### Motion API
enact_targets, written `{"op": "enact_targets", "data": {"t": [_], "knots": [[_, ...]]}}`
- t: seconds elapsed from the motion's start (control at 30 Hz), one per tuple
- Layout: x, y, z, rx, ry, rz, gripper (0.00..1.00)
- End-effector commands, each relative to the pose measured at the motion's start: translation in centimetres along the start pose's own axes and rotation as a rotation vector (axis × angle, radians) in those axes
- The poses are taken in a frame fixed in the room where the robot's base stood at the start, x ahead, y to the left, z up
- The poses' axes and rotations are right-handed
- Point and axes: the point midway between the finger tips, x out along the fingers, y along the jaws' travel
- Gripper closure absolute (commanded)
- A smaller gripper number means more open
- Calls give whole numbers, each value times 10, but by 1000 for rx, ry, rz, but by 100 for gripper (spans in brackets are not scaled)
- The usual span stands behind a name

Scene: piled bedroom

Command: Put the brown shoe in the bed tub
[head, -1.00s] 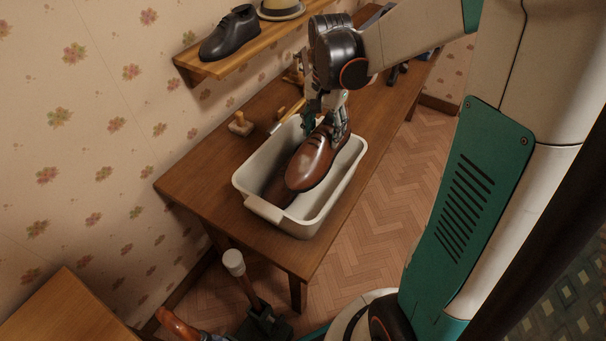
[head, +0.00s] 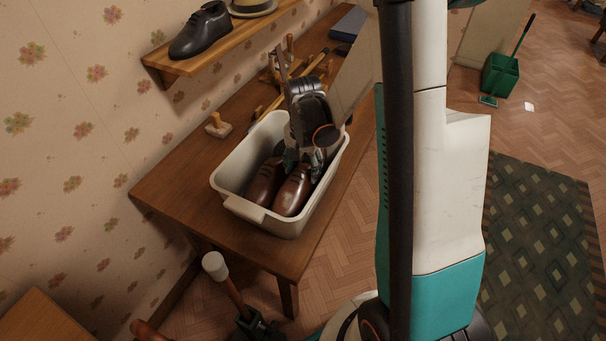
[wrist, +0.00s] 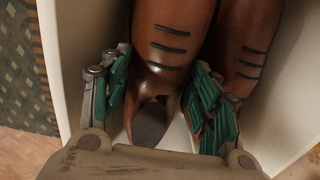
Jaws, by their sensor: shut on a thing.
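A cream tub (head: 228,170) stands on the wooden table. Two brown shoes lie side by side inside it, toes toward the front. My gripper (head: 303,160) reaches down into the tub and is shut on the right-hand brown shoe (head: 293,190), near its heel end. The other brown shoe (head: 264,184) lies to its left. In the wrist view, my gripper's fingers (wrist: 160,105) sit on both sides of the held shoe (wrist: 170,40), and the second shoe (wrist: 243,40) is next to it. Whether the held shoe touches the tub floor is hidden.
The table (head: 165,190) has a wooden brush (head: 218,125) and other wooden items behind the tub. A wall shelf (head: 190,62) holds a black shoe (head: 201,32) and a hat. A mallet (head: 222,275) stands below the table's front.

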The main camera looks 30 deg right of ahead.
Motion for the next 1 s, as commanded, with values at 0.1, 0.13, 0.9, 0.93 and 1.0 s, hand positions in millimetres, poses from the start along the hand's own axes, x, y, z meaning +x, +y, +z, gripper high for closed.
{"op": "enact_targets", "data": {"t": [0.1, 0.13, 0.9, 0.93, 1.0], "knots": [[21, 0, 0, 0, 0, 0, 86], [24, 0, 0, 0, 0, 0, 86], [29, 0, 0, 0, 0, 0, 24], [29, 0, 0, 0, 0, 0, 24], [28, 0, 0, 0, 0, 0, 24]]}}
